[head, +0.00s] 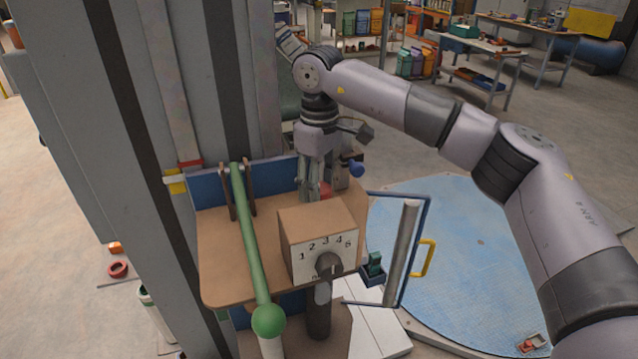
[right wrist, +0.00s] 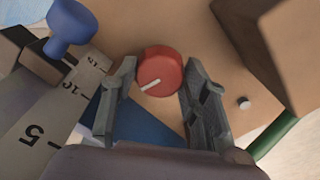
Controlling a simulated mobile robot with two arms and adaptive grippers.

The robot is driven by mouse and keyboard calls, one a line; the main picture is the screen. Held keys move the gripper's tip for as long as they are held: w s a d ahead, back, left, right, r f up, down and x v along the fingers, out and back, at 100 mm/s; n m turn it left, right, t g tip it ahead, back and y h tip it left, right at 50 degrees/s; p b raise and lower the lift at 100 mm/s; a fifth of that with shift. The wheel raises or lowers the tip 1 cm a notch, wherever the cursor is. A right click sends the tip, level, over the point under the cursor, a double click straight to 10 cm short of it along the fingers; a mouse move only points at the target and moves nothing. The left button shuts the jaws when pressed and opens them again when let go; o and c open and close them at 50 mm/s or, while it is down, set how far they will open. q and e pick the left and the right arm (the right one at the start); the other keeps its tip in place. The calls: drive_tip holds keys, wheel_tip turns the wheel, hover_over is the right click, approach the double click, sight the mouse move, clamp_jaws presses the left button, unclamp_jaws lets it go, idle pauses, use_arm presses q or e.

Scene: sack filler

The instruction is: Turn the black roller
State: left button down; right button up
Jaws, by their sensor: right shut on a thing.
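My right gripper (head: 316,190) reaches down behind the numbered box (head: 318,240). In the right wrist view, its two fingers stand on either side of a red round knob (right wrist: 160,72) with a white mark, and it is shut on this knob. In the head view only a bit of the red knob (head: 325,190) shows. A dark round knob (head: 328,264) sits on the box's front dial, and a dark upright cylinder (head: 319,312) stands below it. I cannot tell which part is the black roller. My left gripper is not in view.
A green lever (head: 250,240) with a ball end runs in front of the brown panel (head: 222,255). A blue knob (right wrist: 72,22) and a numbered scale (right wrist: 50,110) lie beside the gripper. A blue-framed gate (head: 428,205) with a yellow handle is at the right.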

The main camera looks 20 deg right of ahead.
drive_tip(key=shift+r, duration=0.15)
drive_tip(key=o, duration=1.1)
drive_tip(key=shift+o, duration=0.3)
